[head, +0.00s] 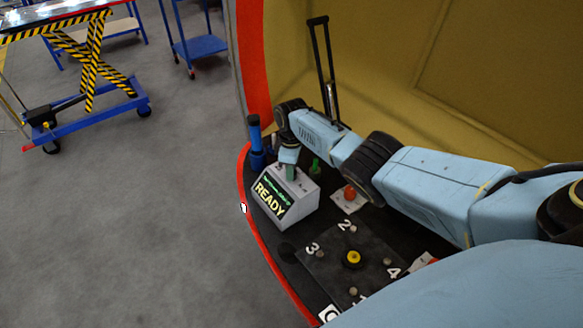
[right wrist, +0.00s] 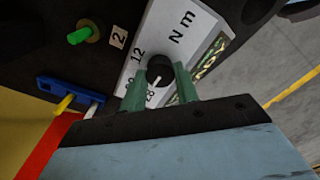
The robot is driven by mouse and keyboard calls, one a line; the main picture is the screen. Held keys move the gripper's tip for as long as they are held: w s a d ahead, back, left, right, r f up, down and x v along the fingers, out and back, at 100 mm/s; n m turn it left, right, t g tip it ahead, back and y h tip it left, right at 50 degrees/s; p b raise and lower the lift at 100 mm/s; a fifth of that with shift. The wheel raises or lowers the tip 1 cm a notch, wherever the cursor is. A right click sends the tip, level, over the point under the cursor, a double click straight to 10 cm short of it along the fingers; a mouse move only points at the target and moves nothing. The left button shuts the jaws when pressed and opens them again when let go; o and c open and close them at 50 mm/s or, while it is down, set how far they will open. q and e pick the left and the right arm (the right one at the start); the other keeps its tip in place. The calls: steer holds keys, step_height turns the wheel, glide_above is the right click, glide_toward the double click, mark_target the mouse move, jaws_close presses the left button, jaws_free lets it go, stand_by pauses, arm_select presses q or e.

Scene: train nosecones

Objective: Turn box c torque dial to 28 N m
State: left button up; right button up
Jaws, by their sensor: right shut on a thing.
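The torque box (head: 290,205) is a light grey box with a lit READY screen, on the dark shelf in the head view. My right gripper (head: 289,170) reaches down onto its top. In the right wrist view the black torque dial (right wrist: 159,70) sits on a white scale plate (right wrist: 150,35) marked N m. The green fingers of the right gripper (right wrist: 160,82) are shut on the dial, one on each side. A white pointer line on the dial points down toward the 28 label, which lies between the fingers; exact alignment is hard to tell. My left gripper is not in view.
A dark plate (head: 325,262) with numbered corners and a yellow knob (head: 353,258) lies in front of the box. A red button (head: 350,193) stands right of the box, a blue bottle-like thing (head: 255,140) behind it.

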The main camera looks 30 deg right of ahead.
steer(key=shift+n, duration=0.5)
steer(key=o, duration=1)
steer(key=shift+c, duration=0.2)
step_height(320, 180, up, 14)
steer(key=p, duration=0.4)
steer(key=shift+f, duration=0.25)
